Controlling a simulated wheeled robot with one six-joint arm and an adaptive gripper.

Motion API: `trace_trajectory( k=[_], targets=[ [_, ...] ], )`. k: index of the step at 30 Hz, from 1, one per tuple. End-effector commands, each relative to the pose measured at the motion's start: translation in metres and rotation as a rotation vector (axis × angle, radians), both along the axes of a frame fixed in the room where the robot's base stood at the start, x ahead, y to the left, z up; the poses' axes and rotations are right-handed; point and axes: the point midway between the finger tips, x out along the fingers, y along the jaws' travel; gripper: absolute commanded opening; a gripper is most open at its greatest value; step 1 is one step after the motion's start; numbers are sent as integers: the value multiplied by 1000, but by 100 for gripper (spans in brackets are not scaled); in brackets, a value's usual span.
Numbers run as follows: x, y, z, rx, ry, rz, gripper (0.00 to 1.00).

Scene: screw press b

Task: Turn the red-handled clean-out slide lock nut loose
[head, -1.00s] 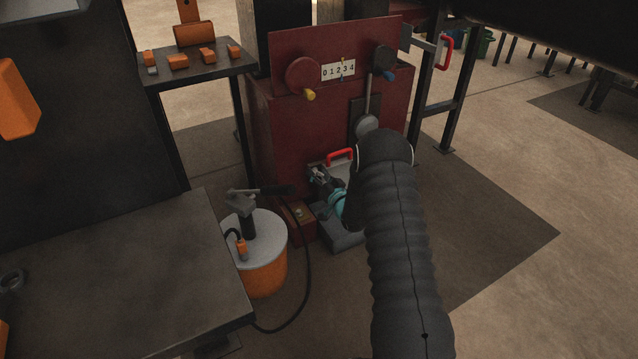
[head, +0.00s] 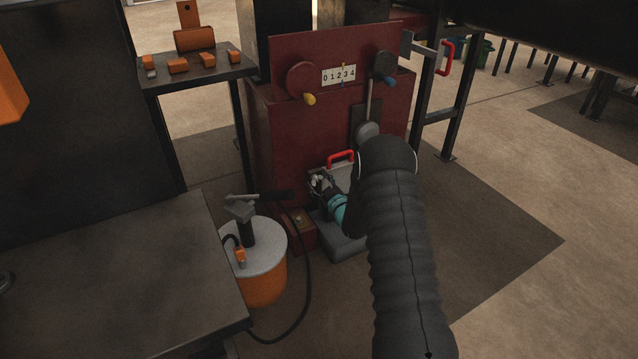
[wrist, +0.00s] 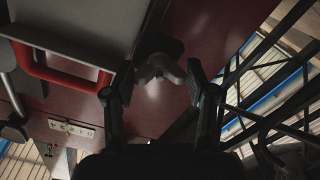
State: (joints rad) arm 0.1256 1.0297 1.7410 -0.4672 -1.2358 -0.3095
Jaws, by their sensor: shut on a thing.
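The clean-out slide is a grey plate with a red handle (head: 341,159), low on the front of the dark red press body. In the wrist view the red handle (wrist: 60,72) is at the upper left. The lock nut (wrist: 158,68) is a pale, winged nut on the red face, right of the slide plate. My gripper (wrist: 159,80) has a finger on each side of it and is shut on its wings. In the head view my gripper (head: 319,183) is below and left of the red handle; the nut is too small to make out there.
An orange drum (head: 265,275) with a grey lid and a lever stands left of my arm, with a black hose on the floor. A dark table (head: 120,270) fills the lower left. A red panel (head: 335,58) with knobs and a number scale is above. Open floor lies right.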

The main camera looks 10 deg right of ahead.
Motion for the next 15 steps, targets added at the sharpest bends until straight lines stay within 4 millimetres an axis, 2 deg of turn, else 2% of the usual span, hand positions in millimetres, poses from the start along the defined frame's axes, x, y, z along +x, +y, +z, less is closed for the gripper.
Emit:
trace_trajectory(
  k=[6, 15],
  targets=[
    [0, 1, 1, -168, -57, 2, 21],
    [0, 1, 1, -328, -109, 2, 21]
  ],
)
